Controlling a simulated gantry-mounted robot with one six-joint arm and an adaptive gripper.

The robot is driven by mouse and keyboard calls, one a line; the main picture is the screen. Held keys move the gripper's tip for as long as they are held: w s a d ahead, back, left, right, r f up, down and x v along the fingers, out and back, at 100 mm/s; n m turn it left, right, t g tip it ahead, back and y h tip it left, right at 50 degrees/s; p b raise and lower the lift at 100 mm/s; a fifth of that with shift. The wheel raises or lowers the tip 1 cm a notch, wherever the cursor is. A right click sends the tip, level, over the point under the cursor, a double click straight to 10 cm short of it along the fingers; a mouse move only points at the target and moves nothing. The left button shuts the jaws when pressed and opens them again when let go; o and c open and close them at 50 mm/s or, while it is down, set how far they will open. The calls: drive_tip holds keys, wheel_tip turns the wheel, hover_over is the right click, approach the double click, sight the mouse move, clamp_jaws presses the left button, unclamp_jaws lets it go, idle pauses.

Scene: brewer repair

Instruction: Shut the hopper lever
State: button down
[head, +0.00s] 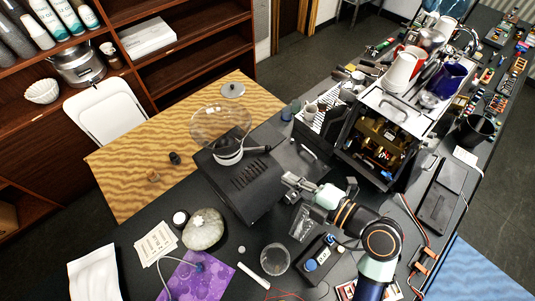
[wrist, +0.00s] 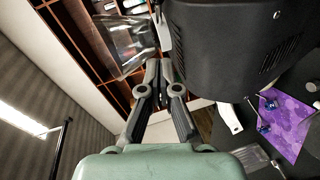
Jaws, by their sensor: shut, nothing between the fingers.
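The grinder (head: 245,180) is a black box lying on the dark counter, with a clear round hopper (head: 220,122) above a white collar (head: 228,157). A dark hopper lever (head: 257,149) sticks out to the right from the collar. My gripper (head: 289,181) is beside the right end of the grinder, apart from the lever. In the wrist view my gripper (wrist: 160,66) has its fingers together and empty. The grinder body (wrist: 235,45) fills the upper right there and the clear hopper (wrist: 122,45) is at upper left. I cannot make out the lever in the wrist view.
An opened brewer (head: 380,140) with cups and jugs on top stands right of the grinder. A round stone-like object (head: 203,229), a purple mat (head: 197,276) and a glass (head: 275,259) are in front. A wooden table (head: 130,170) is behind.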

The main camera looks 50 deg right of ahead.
drive_tip(key=p, duration=0.2)
approach(258, 150)
drive_tip(key=w+a, duration=0.3)
drive_tip(key=shift+w+r, duration=0.1)
drive_tip(key=shift+w, duration=0.2)
drive_tip(key=shift+w+d+f+p, duration=0.15)
drive_tip(key=shift+w+d+f, duration=0.05)
drive_tip(key=shift+w+d, duration=0.3)
drive_tip(key=shift+w+d+f+p, duration=0.15)
drive_tip(key=shift+w+d+f, duration=0.05)
drive_tip(key=shift+w+d, duration=0.25)
drive_tip(key=shift+w+d+f, duration=0.3)
drive_tip(key=shift+w+d, duration=0.05)
drive_tip(key=shift+d, duration=0.15)
drive_tip(key=shift+f+b, duration=0.15)
drive_tip(key=shift+b, duration=0.3)
